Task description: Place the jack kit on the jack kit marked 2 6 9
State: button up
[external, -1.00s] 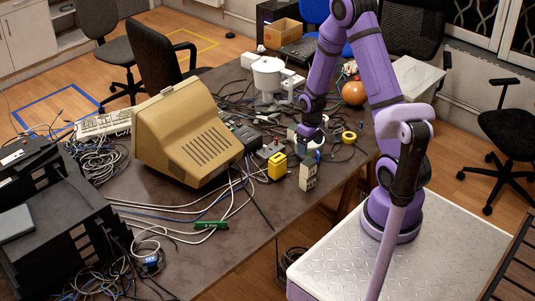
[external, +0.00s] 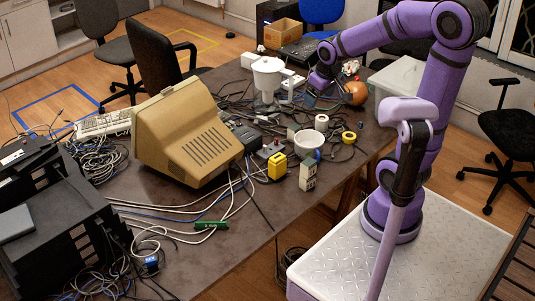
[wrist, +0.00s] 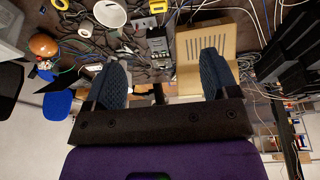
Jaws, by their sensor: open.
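My gripper (external: 318,84) is open, raised above the far right part of the table. In the wrist view its two blue-grey fingers are wide apart (wrist: 162,72) with nothing between them. I can read no 2 6 9 mark, so I cannot tell which item is a jack kit. A small pale upright box (external: 307,174) stands at the table's near edge, beside a yellow box (external: 277,166). A white bowl (external: 308,142) stands just behind the pale box. My gripper is well away from all of these.
A beige monitor (external: 188,135) fills the table's middle left. Loose cables cover much of the top. A white pot-like object (external: 267,75), an orange ball (external: 355,93), a yellow tape ring (external: 349,137) and a cardboard box (external: 280,34) are around the far and right side.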

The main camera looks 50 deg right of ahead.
jog(key=s+a+r+t, duration=0.1)
jog(key=s+a+r, duration=0.1)
jog(key=s+r, duration=0.2)
jog(key=s+a+r+t, duration=0.1)
jog(key=s+r, duration=0.3)
jog(key=s, duration=0.5)
jog(key=shift+s+a+r+y, duration=0.3)
jog(key=shift+s+a, duration=0.1)
jog(key=shift+a, duration=0.1)
